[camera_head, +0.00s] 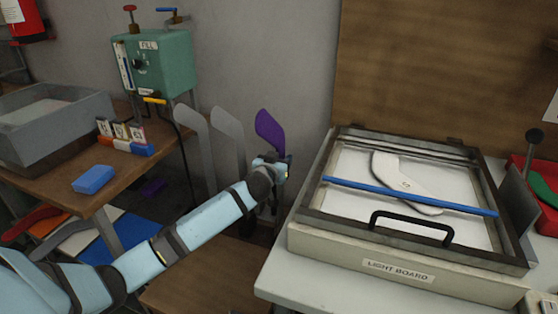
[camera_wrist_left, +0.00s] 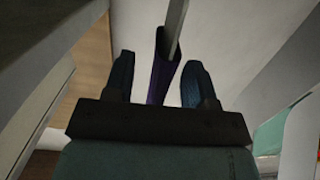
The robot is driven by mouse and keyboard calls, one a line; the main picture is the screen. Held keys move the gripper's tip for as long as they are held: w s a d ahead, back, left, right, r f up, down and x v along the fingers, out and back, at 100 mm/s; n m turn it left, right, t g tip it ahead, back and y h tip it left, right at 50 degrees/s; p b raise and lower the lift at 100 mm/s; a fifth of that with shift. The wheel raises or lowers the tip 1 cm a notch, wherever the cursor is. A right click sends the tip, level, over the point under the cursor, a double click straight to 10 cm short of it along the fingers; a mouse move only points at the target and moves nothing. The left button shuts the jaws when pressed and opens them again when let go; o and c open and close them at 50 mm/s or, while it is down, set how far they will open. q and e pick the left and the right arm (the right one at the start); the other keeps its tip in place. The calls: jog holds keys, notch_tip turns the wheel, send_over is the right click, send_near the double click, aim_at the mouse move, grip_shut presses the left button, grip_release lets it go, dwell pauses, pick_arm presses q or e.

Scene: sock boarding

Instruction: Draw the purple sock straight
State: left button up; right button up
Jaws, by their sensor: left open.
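The purple sock (camera_head: 269,131) is on an upright form in the middle of the head view, its toe part bent to the upper left. My left gripper (camera_head: 280,168) is at the lower part of this sock and hides what is below. In the left wrist view, the open fingers of my left gripper (camera_wrist_left: 158,78) stand on either side of the purple sock (camera_wrist_left: 160,70), with gaps visible. A pale flat form edge (camera_wrist_left: 176,25) rises out of the sock there. My right gripper is not in view.
Two bare grey forms (camera_head: 229,135) stand left of the sock. A light board (camera_head: 398,270) with a framed lid, blue bar (camera_head: 410,196) and pale sock shape (camera_head: 400,180) is at right. A bench with a grey tub (camera_head: 50,140) and green fill box (camera_head: 160,65) is at left.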

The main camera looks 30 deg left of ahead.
pick_arm(q)
jog(key=shift+s, duration=0.1)
jog(key=f+p+v, duration=0.1)
jog(key=p+v, duration=0.1)
jog(key=v, duration=0.6)
jog(key=shift+s, duration=0.45)
jog(key=shift+d, duration=0.15)
